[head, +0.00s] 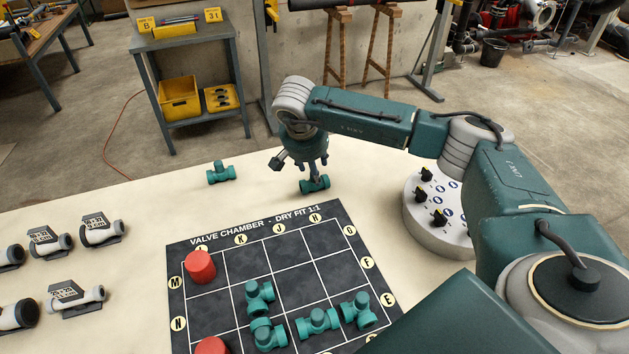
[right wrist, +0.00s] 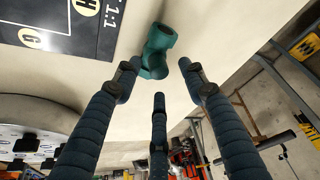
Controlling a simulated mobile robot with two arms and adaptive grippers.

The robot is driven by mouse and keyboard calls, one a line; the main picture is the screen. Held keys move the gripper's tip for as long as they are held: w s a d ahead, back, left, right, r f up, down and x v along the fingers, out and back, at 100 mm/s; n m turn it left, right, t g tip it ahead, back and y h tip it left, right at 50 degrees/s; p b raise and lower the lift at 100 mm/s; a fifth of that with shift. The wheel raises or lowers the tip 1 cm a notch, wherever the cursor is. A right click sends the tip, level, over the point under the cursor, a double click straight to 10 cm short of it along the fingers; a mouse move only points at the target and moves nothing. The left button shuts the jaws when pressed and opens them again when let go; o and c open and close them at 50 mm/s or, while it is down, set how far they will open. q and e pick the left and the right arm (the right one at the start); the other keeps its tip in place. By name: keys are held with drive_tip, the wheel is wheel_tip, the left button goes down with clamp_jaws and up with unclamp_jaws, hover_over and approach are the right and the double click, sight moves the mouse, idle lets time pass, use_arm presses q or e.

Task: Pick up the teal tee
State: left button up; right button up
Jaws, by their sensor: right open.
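A teal tee (head: 315,185) lies on the cream table beyond the mat's top edge. My right gripper (head: 312,168) is right above it, pointing down, and partly hides it. In the right wrist view the tee (right wrist: 158,45) shows just past the spread fingertips of the open gripper (right wrist: 160,76), with nothing held. A second teal tee (head: 221,173) lies on the table further left. Several more teal fittings, one of them a tee (head: 317,322), sit on the dark mat. My left gripper is not in view.
The dark valve chamber mat (head: 205,318) also carries red cylinders, one (head: 200,266) near its left edge. A round white stand (head: 440,240) with black knobs is at the right, close to my arm. Grey-white fittings (head: 101,230) stand at the left. Table around both loose tees is clear.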

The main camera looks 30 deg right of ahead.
drive_tip(key=shift+x, duration=0.8)
clamp_jaws()
drive_tip(key=shift+r, duration=0.1)
